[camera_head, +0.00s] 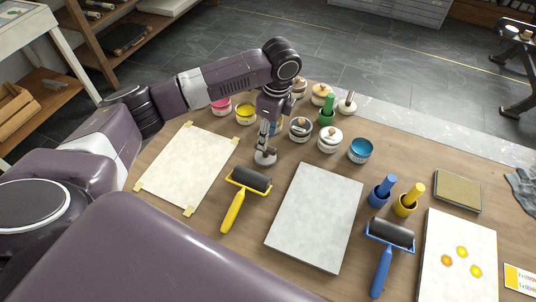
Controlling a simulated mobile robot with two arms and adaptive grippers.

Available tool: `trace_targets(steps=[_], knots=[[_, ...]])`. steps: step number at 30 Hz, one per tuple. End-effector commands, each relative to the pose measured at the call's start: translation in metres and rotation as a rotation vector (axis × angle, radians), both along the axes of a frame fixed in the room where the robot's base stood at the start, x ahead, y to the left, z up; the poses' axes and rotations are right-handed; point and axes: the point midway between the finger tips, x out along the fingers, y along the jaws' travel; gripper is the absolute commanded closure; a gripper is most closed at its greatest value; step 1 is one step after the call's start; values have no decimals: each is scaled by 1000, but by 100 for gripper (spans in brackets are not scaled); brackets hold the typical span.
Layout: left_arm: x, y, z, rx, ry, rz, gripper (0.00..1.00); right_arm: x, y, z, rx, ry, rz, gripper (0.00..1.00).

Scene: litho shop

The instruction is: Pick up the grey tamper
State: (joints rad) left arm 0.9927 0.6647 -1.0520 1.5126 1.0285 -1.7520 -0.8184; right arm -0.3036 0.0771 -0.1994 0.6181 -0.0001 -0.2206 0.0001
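Similar tampers in other colours stand upright: a green one (327,109), a blue one (382,191) and a yellow one (408,200). My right gripper is not in view.
A yellow-handled roller (233,211) and a grey slab (316,216) lie close to the gripper. Several ink cans stand behind, including a blue one (361,150) and a yellow one (246,112). A blue roller (382,272) lies at the right. A taped paper sheet (188,167) lies left.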

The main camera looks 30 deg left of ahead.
Motion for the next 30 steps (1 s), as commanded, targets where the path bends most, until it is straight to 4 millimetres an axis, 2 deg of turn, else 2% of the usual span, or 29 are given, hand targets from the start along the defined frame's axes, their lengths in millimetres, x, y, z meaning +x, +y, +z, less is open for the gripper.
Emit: trace_targets(steps=[15, 23, 25, 30], knots=[[2, 7, -64, 1, 1, 0, 64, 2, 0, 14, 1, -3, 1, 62], [2, 7, -70, 1, -2, -1, 64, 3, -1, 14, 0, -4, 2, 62], [2, 7, -70, 1, -1, -1, 68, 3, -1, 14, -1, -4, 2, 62], [2, 7, -70, 0, -1, -1, 87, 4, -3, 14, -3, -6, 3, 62]])
